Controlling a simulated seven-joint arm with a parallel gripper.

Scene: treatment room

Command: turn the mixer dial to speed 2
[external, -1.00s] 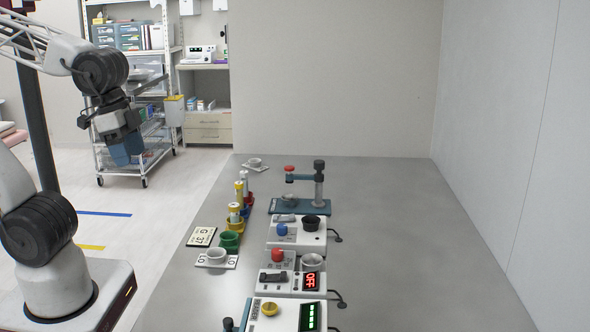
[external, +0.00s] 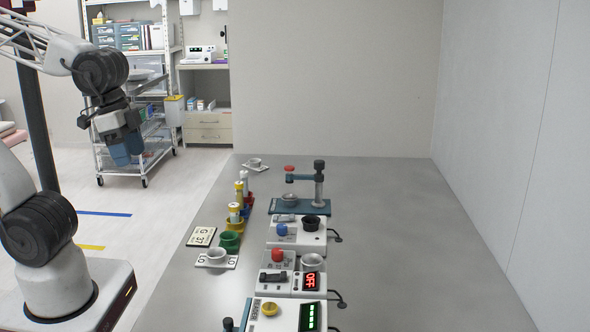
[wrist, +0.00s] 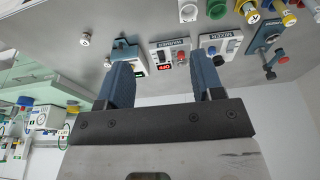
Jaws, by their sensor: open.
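The mixer (external: 312,240) is a white box on the table with a blue dial (external: 282,229) and a black cup (external: 311,222) on top. In the wrist view, the box labelled MIXER (wrist: 232,43) shows beyond my right finger, with its blue dial (wrist: 212,50). The dial's setting is too small to read. My gripper (external: 122,152) has blue fingers and hangs off the table's left side, well away from the mixer. In the wrist view, my gripper (wrist: 160,62) is open with nothing between the fingers.
A warmer (external: 291,283) with a red knob (external: 277,255) and a red OFF display stands nearer the camera. A device with a yellow knob (external: 269,309) is nearest. A teal-based stand (external: 290,207) is behind the mixer. Cups and vials line the left. The table's right side is clear.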

